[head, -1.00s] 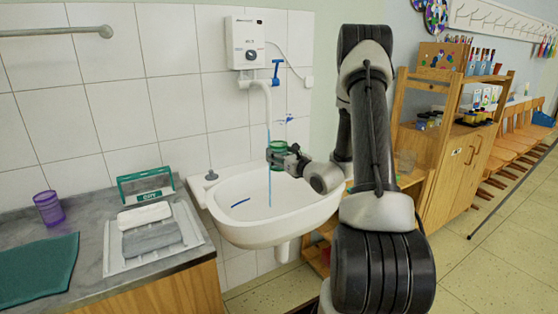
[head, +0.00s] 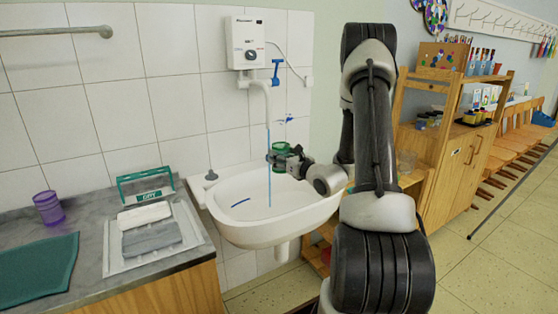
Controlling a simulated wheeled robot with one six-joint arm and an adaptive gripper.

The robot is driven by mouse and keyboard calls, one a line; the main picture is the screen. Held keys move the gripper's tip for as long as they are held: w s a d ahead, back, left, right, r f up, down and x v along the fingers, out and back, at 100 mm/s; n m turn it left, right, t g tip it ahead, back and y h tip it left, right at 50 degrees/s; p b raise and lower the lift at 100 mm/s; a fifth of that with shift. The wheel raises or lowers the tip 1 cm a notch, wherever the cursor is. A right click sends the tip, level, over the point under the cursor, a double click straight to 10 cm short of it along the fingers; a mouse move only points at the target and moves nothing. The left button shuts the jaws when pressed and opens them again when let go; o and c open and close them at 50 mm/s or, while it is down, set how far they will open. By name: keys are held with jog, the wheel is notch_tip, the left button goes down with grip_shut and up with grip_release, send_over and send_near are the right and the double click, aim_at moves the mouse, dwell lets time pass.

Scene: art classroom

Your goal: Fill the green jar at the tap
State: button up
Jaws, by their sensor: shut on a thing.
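The green jar (head: 280,148) is in my gripper (head: 279,158), which is shut on it above the right back part of the white sink (head: 232,218). The tap (head: 257,84) has a white spout hanging from the white water heater (head: 247,38), with a blue lever (head: 276,70) beside it. A thin blue stream of water (head: 269,180) runs from the spout down into the sink. The stream passes at the left edge of the jar. I cannot tell whether any of it enters the jar, and the jar's inside is hidden.
Left of the sink is a counter with a purple cup (head: 48,207), a green mat (head: 40,268), folded cloths (head: 148,228) on a white tray and a green caddy (head: 145,186). A wooden shelf unit (head: 440,170) stands right of my arm.

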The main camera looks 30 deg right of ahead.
jog(key=shift+s, duration=2.85)
jog(key=shift+d, duration=0.15)
